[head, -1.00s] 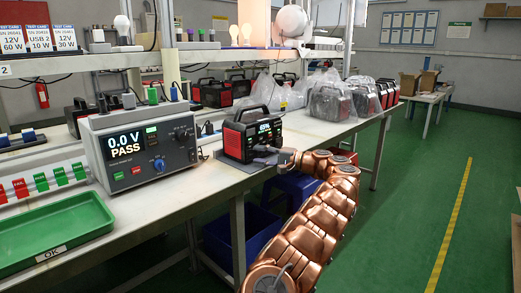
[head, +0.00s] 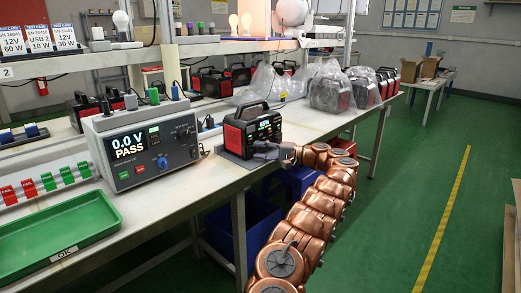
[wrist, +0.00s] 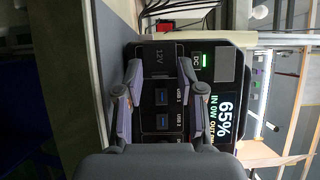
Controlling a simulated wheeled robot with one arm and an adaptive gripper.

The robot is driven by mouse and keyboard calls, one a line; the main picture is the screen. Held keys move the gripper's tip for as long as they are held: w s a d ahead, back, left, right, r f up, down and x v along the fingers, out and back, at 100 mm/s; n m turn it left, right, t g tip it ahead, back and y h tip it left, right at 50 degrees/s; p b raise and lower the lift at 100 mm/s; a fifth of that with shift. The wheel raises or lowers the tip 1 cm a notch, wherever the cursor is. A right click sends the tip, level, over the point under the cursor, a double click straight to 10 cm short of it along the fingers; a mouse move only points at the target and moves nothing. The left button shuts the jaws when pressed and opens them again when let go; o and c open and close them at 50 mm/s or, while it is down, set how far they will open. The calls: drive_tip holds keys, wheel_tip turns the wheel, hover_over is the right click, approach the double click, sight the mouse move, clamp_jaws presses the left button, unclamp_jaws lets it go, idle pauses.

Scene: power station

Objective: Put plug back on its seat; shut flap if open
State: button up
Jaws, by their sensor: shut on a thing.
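The black-and-red power station (head: 238,138) stands on a grey mat at the bench edge, its display lit. My gripper (head: 266,151) is at its front. In the wrist view its two fingers (wrist: 158,98) stand apart over the panel, on either side of the USB ports (wrist: 162,97). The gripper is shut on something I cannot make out. The 12V cover (wrist: 160,54) looks closed. The display (wrist: 226,115) reads 65%, and a green light shows by DC. Grey, green (head: 154,96) and blue (head: 174,92) plugs stand on the tester (head: 150,148), which reads 0.0 V PASS.
A green OK tray (head: 55,235) and red and green tags (head: 50,181) lie at the left. Bagged power stations (head: 330,88) stand behind at the right. Blue bins (head: 240,222) sit under the bench.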

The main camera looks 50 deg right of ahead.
idle(0.3)
drive_tip(key=o, duration=0.8)
drive_tip(key=v, duration=1.2)
drive_tip(key=shift+f, duration=0.1)
drive_tip(key=shift+c, duration=0.2)
